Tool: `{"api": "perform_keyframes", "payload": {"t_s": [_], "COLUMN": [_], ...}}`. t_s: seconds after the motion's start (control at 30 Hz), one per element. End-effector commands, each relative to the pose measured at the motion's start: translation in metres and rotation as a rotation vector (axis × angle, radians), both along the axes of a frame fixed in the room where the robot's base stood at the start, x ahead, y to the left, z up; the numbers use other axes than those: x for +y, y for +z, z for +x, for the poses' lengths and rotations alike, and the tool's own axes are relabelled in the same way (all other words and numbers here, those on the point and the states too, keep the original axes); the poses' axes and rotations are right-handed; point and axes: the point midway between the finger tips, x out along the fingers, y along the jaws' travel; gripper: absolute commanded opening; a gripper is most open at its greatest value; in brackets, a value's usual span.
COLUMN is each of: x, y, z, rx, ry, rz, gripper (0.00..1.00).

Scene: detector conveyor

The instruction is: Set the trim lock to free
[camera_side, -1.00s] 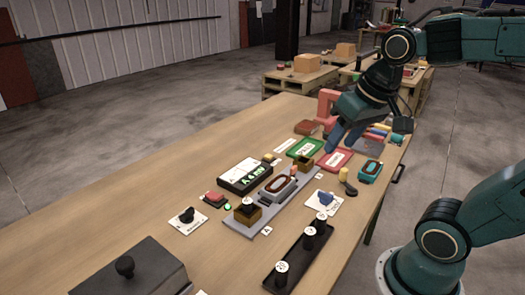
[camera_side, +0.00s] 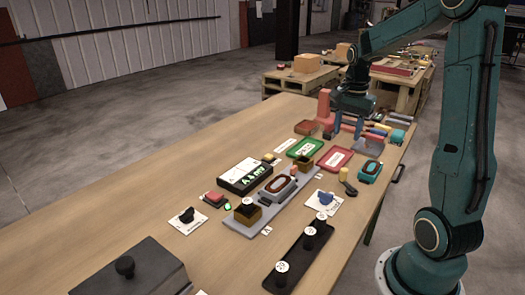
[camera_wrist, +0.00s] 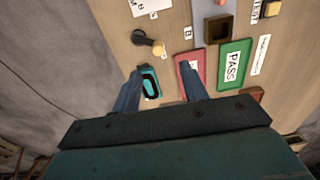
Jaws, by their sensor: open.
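Two plates with turn knobs show in the side view, a white plate with a black knob (camera_side: 187,216) at the near left and a white plate with a blue knob (camera_side: 325,198) right of the grey rail. Their lettering is too small to read, so I cannot tell which is the trim lock or how it is set. My gripper (camera_side: 348,128) points down over the far end of the table, away from both plates. In the wrist view my gripper (camera_wrist: 160,80) is open, its fingers apart with nothing held; the teal device (camera_wrist: 151,84) shows between them.
A grey rail (camera_side: 246,228) carries brown blocks and a grey device. Red (camera_side: 335,159) and green (camera_side: 306,147) trays lie beyond it. A pink stand (camera_side: 324,103) rises near my gripper. A black rack (camera_side: 310,257) with posts and a dark box (camera_side: 128,275) are nearer. Bare table lies left.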

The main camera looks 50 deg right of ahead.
Motion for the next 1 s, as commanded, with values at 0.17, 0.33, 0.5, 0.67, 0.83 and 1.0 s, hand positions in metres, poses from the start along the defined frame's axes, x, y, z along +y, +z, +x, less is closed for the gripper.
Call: {"api": "perform_keyframes", "payload": {"t_s": [0.17, 0.33, 0.5, 0.67, 0.83, 1.0], "x": [-0.021, -0.025, -0.025, -0.025, -0.024, -0.024], "y": [-0.013, -0.016, -0.018, -0.025, -0.043, -0.067], "z": [-0.004, -0.005, -0.005, -0.005, -0.005, -0.006], "rx": [0.020, 0.025, 0.024, 0.025, 0.026, 0.027], "ry": [-0.100, -0.121, -0.119, -0.118, -0.117, -0.117], "rz": [0.021, 0.025, 0.025, 0.026, 0.026, 0.027], "gripper": [0.44, 0.44, 0.44, 0.44, 0.44, 0.44]}}
